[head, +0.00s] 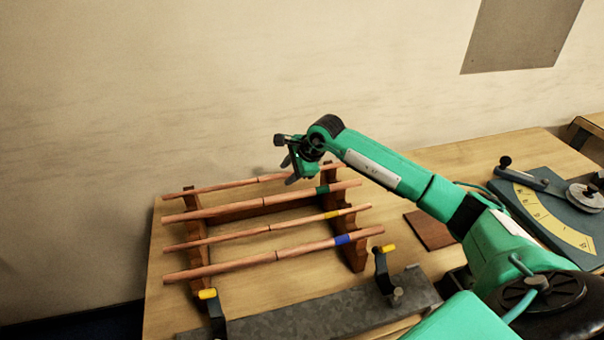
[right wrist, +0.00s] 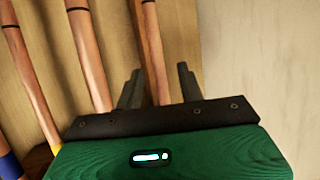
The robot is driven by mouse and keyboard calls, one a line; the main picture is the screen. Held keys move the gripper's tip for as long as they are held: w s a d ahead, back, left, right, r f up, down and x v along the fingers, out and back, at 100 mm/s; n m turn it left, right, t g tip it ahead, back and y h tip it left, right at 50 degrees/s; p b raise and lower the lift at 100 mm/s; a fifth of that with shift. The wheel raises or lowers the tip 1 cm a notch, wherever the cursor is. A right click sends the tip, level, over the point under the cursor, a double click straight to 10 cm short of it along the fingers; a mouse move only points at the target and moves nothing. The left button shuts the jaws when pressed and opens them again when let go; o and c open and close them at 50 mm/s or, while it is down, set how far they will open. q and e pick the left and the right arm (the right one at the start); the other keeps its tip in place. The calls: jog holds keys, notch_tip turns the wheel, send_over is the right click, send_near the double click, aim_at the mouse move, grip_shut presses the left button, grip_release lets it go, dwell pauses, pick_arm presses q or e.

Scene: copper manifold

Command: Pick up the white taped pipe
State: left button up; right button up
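Several copper pipes lie across a wooden rack. The rearmost pipe (head: 225,185) shows no coloured band in the part I can see; white tape is not visible, and its right part is partly hidden behind my right gripper (head: 289,170). In the right wrist view this pipe (right wrist: 152,45) runs between the two spread fingers of my right gripper (right wrist: 158,85). The fingers are open, one on each side of it, and I see no clear contact. My left gripper is not in view.
The other pipes carry a green band (head: 322,190), a yellow band (head: 331,214) and a blue band (head: 343,240). The rack's right support (head: 355,256) stands on the table. In front lies a grey metal fixture (head: 300,316) with yellow-tipped clamps. A blue-grey bending tool (head: 545,205) is at right.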

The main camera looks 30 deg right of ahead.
jog(key=shift+r, duration=0.1)
jog(key=shift+s, duration=0.1)
jog(key=c, duration=0.4)
grip_shut()
dwell(0.8)
